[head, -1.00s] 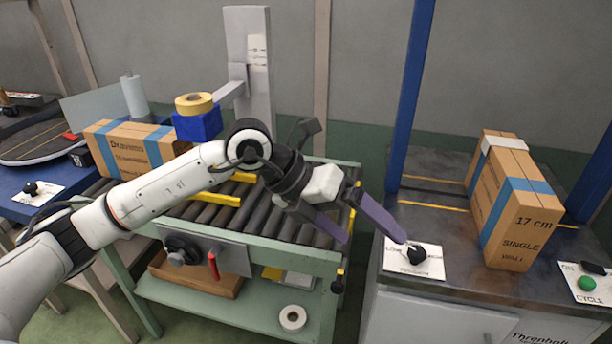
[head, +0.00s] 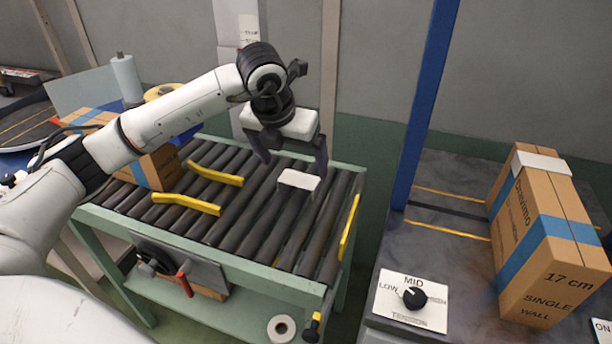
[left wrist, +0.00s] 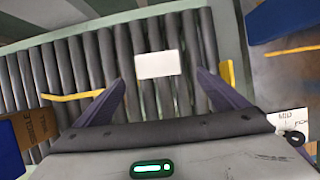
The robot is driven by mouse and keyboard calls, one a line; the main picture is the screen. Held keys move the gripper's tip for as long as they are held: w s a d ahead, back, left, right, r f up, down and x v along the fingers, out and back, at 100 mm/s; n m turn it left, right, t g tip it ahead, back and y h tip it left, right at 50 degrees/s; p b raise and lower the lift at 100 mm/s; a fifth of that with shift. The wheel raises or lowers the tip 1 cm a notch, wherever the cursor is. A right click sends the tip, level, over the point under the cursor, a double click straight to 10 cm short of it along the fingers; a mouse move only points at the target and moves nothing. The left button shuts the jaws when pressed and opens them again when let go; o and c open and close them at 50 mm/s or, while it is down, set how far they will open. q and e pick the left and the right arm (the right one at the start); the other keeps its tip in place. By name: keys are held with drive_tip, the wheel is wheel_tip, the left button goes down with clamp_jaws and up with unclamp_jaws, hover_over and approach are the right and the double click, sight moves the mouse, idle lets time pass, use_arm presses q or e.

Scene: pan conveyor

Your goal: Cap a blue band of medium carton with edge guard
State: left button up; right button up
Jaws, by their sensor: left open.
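A flat white edge guard (head: 298,180) lies on the conveyor rollers; it also shows in the left wrist view (left wrist: 157,64). My left gripper (head: 291,166) is open above the rollers, pointing down. In the left wrist view the guard lies ahead of and between its spread fingers, with nothing gripped. A carton (head: 560,290) marked 17 cm stands on the grey bench at right with blue bands. A white guard (head: 540,162) sits over its far top edge; the near blue band (head: 545,240) is bare. Another blue-banded carton (head: 155,170) is at the conveyor's left end, partly behind my arm.
Yellow guide rails (head: 188,204) lie across the rollers (head: 240,215). A blue post (head: 425,100) stands between conveyor and bench. A tension knob (head: 415,297) is on the bench's near left. A tape roll (head: 281,327) lies below the conveyor.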

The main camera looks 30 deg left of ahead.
sight(299, 179)
use_arm(q)
drive_tip(key=x, duration=0.2)
drive_tip(key=shift+f, duration=0.35)
drive_tip(key=x, duration=0.5)
drive_tip(key=shift+w+a+r, duration=0.15)
drive_tip(key=shift+w+a, duration=0.1)
drive_tip(key=shift+w, duration=0.1)
drive_tip(key=c, duration=1.1)
